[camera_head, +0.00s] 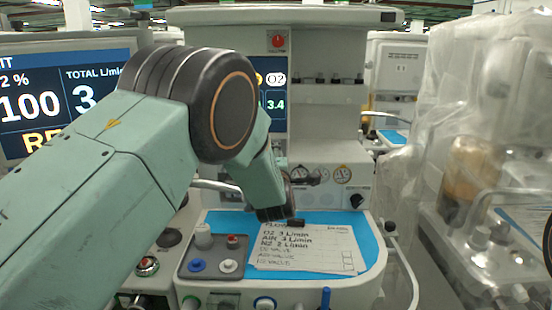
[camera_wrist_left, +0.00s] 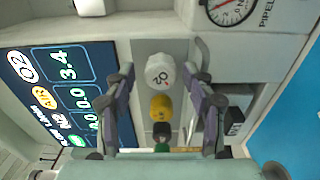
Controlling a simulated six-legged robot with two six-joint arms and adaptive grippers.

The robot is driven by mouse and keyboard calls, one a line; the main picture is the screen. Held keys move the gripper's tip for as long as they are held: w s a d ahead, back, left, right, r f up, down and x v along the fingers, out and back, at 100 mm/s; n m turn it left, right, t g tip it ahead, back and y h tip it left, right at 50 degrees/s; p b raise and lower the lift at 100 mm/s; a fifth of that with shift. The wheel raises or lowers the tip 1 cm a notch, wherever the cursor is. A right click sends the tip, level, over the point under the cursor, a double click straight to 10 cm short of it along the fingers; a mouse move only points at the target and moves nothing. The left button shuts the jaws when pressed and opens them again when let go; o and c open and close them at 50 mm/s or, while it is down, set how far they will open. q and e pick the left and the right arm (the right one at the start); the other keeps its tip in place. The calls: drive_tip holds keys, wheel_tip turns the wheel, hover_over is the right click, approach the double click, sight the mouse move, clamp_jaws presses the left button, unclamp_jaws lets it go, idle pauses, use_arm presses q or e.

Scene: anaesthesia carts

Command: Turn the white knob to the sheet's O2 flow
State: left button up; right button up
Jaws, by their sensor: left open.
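The white knob (camera_wrist_left: 160,71), marked O2, shows in the left wrist view at the top of a row of knobs on the machine's panel. My left gripper (camera_wrist_left: 163,62) is open, with one finger on each side of the white knob and visible gaps to it. In the head view my left arm hides the knobs and the gripper's fingers. The sheet (camera_head: 305,250) lies on the blue work surface and reads O2 3 L/min, AIR 3 L/min and N2 2 L/min. The flow display (camera_wrist_left: 62,88) shows O2 at 3.4, the others at 0.0. My right gripper is out of view.
Below the white knob are a yellow knob (camera_wrist_left: 161,106), a black knob (camera_wrist_left: 162,131) and a green part. A gauge (camera_wrist_left: 229,8) sits at the upper right. A large monitor (camera_head: 60,95) stands at left. A plastic-draped machine (camera_head: 480,130) stands at right.

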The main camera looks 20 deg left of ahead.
use_arm(q)
drive_tip(key=v, duration=0.8)
idle(0.5)
